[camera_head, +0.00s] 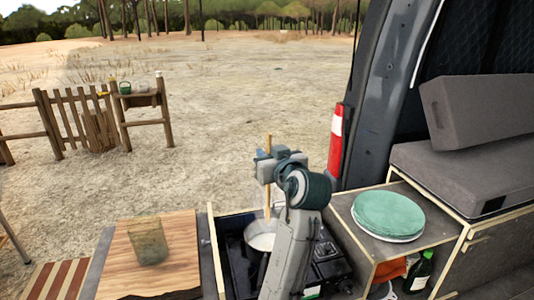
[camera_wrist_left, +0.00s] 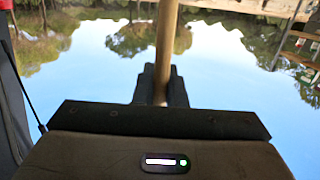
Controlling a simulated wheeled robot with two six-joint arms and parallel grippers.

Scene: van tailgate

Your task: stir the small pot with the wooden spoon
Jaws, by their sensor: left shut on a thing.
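The wooden spoon (camera_head: 268,143) stands nearly upright in the head view, its handle passing through my left gripper (camera_head: 268,168). The gripper is shut on the handle above the pot. In the left wrist view the handle (camera_wrist_left: 167,40) rises from between the dark fingers (camera_wrist_left: 160,90). The small pot (camera_head: 262,242) is pale inside and sits on the dark stove in the pull-out drawer. The spoon's lower end reaches down to the pot's opening; its tip is hidden. My left arm covers part of the pot's right side. My right gripper is not in view.
A wooden board (camera_head: 178,265) with a greenish see-through container (camera_head: 149,240) lies left of the drawer (camera_head: 212,250). Green plates (camera_head: 388,214) sit on the counter at right. A bottle (camera_head: 420,272) stands in the compartment below. Open air surrounds the gripper on its left.

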